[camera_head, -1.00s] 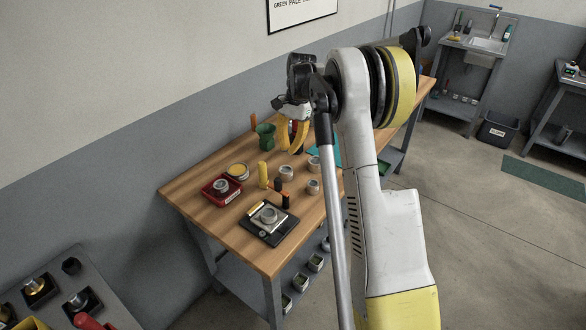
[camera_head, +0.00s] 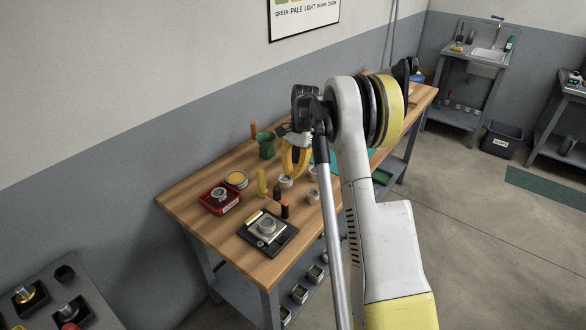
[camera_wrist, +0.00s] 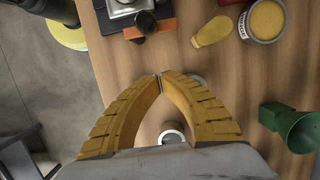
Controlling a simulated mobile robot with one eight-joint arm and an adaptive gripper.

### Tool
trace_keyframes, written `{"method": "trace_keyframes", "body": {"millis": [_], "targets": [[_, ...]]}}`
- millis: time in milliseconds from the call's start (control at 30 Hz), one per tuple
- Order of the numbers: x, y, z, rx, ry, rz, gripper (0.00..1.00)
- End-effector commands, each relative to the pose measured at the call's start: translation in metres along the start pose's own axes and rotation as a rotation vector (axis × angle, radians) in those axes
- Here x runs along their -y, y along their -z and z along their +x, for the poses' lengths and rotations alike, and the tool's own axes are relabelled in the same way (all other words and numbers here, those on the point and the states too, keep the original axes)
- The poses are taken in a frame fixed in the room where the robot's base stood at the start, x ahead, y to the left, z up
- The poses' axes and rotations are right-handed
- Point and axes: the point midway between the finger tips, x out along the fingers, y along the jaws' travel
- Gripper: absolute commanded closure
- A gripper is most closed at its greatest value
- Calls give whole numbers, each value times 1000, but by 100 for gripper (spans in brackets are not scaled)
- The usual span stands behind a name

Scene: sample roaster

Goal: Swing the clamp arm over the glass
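My gripper (camera_head: 297,172) hangs over the wooden workbench (camera_head: 190,205), yellow fingers pointing down. In the wrist view my gripper (camera_wrist: 160,76) has its fingertips together with nothing between them. A small pale cup (camera_wrist: 172,135) stands on the wood beyond the fingers, partly covered by them. I cannot make out a clamp arm or a glass for certain.

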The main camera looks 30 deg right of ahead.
Motion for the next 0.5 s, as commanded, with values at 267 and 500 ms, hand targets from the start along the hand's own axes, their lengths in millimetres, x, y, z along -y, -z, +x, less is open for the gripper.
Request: {"method": "trace_keyframes", "body": {"millis": [267, 500], "targets": [[0, -14, 47, 0, 0, -3, 100], [0, -36, 50, -1, 0, -1, 100]]}}
